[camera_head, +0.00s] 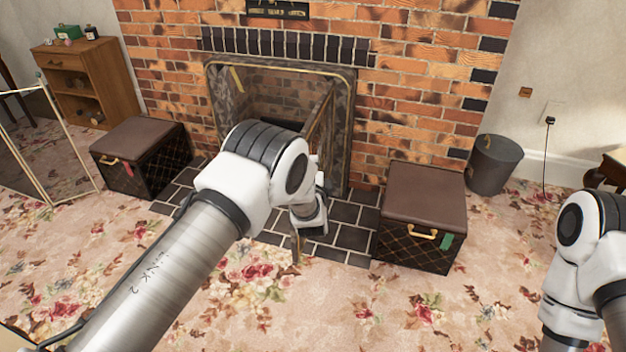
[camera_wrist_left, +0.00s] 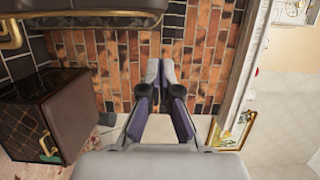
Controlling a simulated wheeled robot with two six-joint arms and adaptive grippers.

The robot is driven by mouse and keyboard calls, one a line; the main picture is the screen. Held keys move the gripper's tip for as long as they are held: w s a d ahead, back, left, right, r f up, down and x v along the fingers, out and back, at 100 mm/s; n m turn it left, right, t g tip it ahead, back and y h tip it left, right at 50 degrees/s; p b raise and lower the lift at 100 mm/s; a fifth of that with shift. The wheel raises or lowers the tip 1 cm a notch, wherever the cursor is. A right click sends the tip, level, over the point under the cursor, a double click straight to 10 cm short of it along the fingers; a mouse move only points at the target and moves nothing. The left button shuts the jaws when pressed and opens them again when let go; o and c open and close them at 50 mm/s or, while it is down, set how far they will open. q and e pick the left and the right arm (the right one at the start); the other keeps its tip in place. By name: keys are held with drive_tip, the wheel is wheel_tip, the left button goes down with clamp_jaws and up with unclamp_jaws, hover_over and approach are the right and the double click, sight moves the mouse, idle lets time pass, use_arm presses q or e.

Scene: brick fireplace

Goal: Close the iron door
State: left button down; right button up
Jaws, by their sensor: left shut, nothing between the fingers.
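The iron door (camera_head: 322,122) stands open at the right side of the fireplace opening (camera_head: 285,95), swung outward, with a brass-coloured edge. My left forearm and wrist hide its lower part in the head view. My right gripper is out of view.
Quilted boxes stand left (camera_head: 140,155) and right (camera_head: 422,215) of the black tiled hearth (camera_head: 345,235). A grey bin (camera_head: 493,165) is at the right wall. A wooden cabinet (camera_head: 85,82) and a folding screen (camera_head: 45,150) are at the left. The carpet in front is clear.

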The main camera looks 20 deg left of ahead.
use_arm(q)
drive_tip(key=shift+a, duration=2)
